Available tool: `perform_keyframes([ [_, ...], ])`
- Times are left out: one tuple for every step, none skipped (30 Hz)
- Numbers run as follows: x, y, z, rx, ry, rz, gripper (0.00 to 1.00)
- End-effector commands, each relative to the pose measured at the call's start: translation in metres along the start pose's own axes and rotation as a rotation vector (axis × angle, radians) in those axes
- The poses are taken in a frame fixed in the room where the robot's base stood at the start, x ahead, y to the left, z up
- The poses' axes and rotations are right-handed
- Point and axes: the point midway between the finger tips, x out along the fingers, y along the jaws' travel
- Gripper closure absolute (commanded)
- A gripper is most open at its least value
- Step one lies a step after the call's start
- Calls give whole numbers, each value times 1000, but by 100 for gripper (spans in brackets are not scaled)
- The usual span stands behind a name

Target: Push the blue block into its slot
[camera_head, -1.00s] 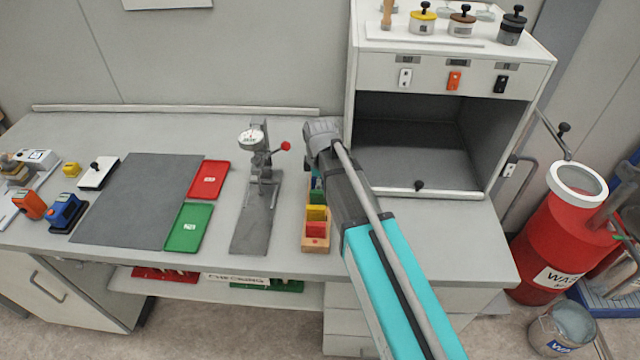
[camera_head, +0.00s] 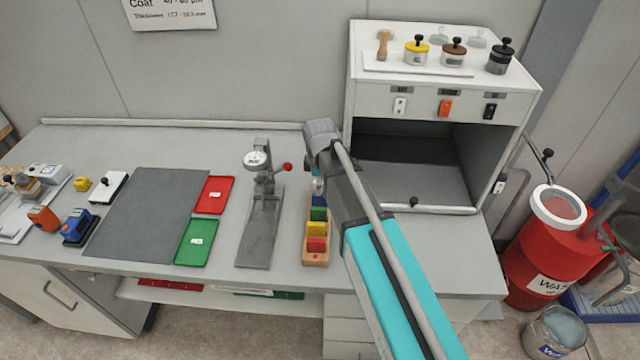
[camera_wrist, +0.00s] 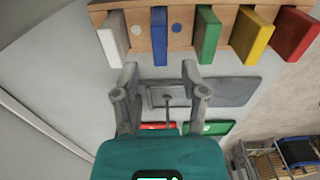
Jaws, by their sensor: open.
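The blue block (camera_wrist: 160,36) stands in a wooden rack (camera_wrist: 140,20) in the wrist view, between a white block (camera_wrist: 112,40) and a green block (camera_wrist: 208,38). My gripper (camera_wrist: 161,74) is open and empty, with its fingertips just below the blue block in that picture, one to each side of its line. I cannot tell whether they touch anything. In the head view the rack (camera_head: 317,261) is on the bench beside my arm, which hides part of it and most of my gripper. How deep the blue block sits is unclear.
A yellow block (camera_wrist: 252,36) and a red block (camera_wrist: 296,34) fill the rack's other end. A gauge stand (camera_head: 262,215), green tray (camera_head: 196,242) and red tray (camera_head: 213,195) lie left of it. An open-fronted cabinet (camera_head: 440,100) stands behind right.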

Motion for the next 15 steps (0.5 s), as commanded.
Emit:
perform_keyframes([
  [-9, 0, 0, 0, 0, 0, 44],
  [-11, 0, 0, 0, 0, 0, 44],
  [-15, 0, 0, 0, 0, 0, 44],
  [-17, 0, 0, 0, 0, 0, 44],
  [-20, 0, 0, 0, 0, 0, 44],
  [-23, 0, 0, 0, 0, 0, 44],
  [-26, 0, 0, 0, 0, 0, 44],
  [-28, 0, 0, 0, 0, 0, 44],
  [-31, 0, 0, 0, 0, 0, 44],
  [-33, 0, 0, 0, 0, 0, 44],
  [-35, 0, 0, 0, 0, 0, 44],
  [-38, 0, 0, 0, 0, 0, 44],
  [-39, 0, 0, 0, 0, 0, 44],
  [-41, 0, 0, 0, 0, 0, 44],
  [-42, 0, 0, 0, 0, 0, 44],
])
